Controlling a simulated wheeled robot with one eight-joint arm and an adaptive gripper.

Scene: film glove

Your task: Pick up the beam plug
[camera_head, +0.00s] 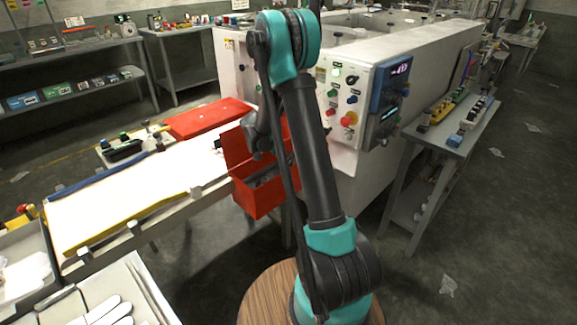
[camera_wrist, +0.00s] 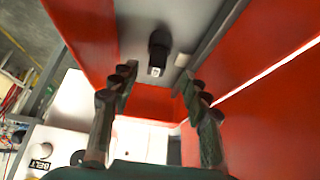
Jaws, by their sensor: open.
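A small dark piece with a pale square end, which looks like the beam plug (camera_wrist: 158,52), shows in the wrist view. It lies on the grey floor inside an open red box, beyond my fingertips and roughly between their lines. My gripper (camera_wrist: 157,82) is open, with a finger on each side and nothing between them. In the head view the red box (camera_head: 258,200) hangs at the end of the white conveyor, and my gripper (camera_head: 260,135) is at its upper part, partly hidden by my arm. The plug cannot be made out in the head view.
Red walls (camera_wrist: 85,35) rise close on both sides of my fingers. A small pale piece (camera_wrist: 182,60) lies right of the plug.

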